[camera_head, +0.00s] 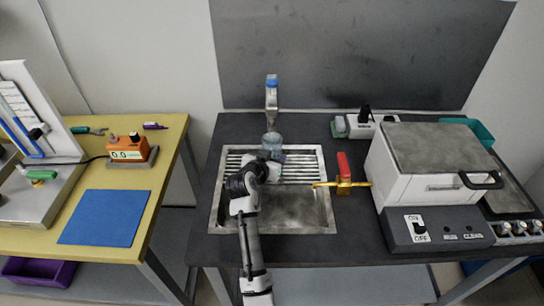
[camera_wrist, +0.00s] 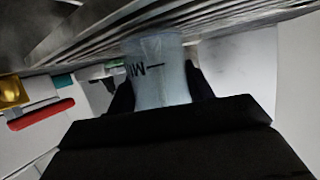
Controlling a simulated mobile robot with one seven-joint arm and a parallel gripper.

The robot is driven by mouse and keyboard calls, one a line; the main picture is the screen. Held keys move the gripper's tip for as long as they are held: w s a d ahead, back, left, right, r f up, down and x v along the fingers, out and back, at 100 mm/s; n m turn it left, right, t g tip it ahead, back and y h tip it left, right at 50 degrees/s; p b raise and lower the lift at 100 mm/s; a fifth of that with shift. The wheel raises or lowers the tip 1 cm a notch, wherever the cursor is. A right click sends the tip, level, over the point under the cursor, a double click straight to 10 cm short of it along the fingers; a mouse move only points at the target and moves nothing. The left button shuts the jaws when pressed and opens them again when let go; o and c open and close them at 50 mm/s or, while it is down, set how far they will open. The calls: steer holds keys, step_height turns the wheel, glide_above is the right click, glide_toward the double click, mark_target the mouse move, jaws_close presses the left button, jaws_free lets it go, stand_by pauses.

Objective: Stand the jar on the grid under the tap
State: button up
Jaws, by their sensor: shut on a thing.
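The grid (camera_head: 302,168) of metal slats lies across the back of the sink. In the wrist view the jar's end meets the slats; I cannot tell whether it touches them.
A blue-topped upright fixture (camera_head: 271,95) stands just behind the jar. The sink basin (camera_head: 295,208) is empty in front of the grid. A white machine (camera_head: 428,170) with a grey lid stands at the right. A yellow table (camera_head: 165,150) is at the left.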

steer(key=o, duration=1)
steer(key=shift+o, duration=0.2)
steer(key=shift+r+p, duration=0.25)
steer(key=shift+p, duration=0.05)
steer(key=b+v, duration=0.3)
steer(key=v, duration=0.9)
steer(key=shift+f, duration=0.2)
steer(key=shift+a, duration=0.15)
